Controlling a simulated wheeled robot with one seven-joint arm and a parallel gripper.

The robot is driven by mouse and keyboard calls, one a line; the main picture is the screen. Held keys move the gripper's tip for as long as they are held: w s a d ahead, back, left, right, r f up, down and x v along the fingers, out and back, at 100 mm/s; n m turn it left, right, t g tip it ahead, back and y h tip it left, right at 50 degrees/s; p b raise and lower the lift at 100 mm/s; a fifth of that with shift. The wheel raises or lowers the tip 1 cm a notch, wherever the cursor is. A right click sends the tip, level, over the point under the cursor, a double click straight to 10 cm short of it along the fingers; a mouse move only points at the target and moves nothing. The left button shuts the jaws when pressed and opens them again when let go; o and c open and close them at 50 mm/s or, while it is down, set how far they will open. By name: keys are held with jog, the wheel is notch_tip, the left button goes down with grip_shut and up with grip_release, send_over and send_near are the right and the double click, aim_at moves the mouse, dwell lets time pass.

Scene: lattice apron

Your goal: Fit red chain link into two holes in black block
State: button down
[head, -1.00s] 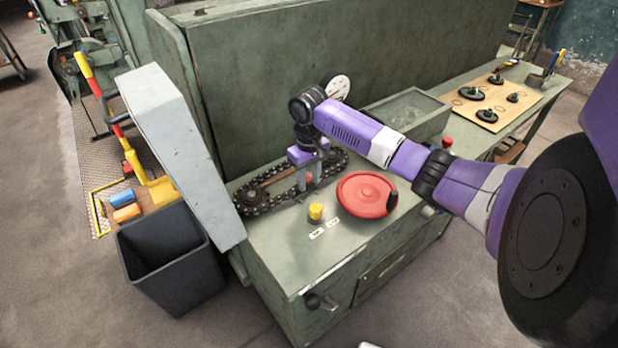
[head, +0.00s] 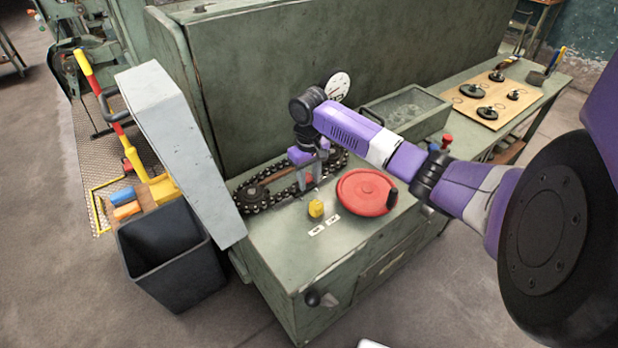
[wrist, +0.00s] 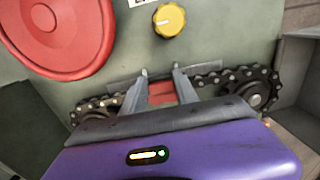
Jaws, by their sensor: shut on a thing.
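My gripper (head: 309,181) points down over the black roller chain (head: 250,196) on the green machine top. In the wrist view, its two grey fingers (wrist: 161,72) are shut on the red chain link (wrist: 160,93), and red shows between them. The fingertips are at a gap in the chain's near run. A dark narrow strip (wrist: 207,67) lies just beyond the fingertips. I cannot tell whether it is the black block. The two holes and the link's pins are hidden by the fingers, so I cannot tell if they meet.
A yellow knob (head: 316,209) and a red handwheel (head: 366,192) with a black handle stand close in front. The high green panel (head: 350,60) rises behind the chain. A grey guard (head: 180,140) and a black bin (head: 170,255) are at the left.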

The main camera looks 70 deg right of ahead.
jog(key=shift+f+p, duration=0.4)
jog(key=shift+f, duration=0.15)
dwell(1.0)
jog(key=shift+c, duration=1.4)
grip_release()
notch_tip(320, 180, up, 8)
jog(key=p, duration=0.8)
jog(key=shift+r, duration=0.25)
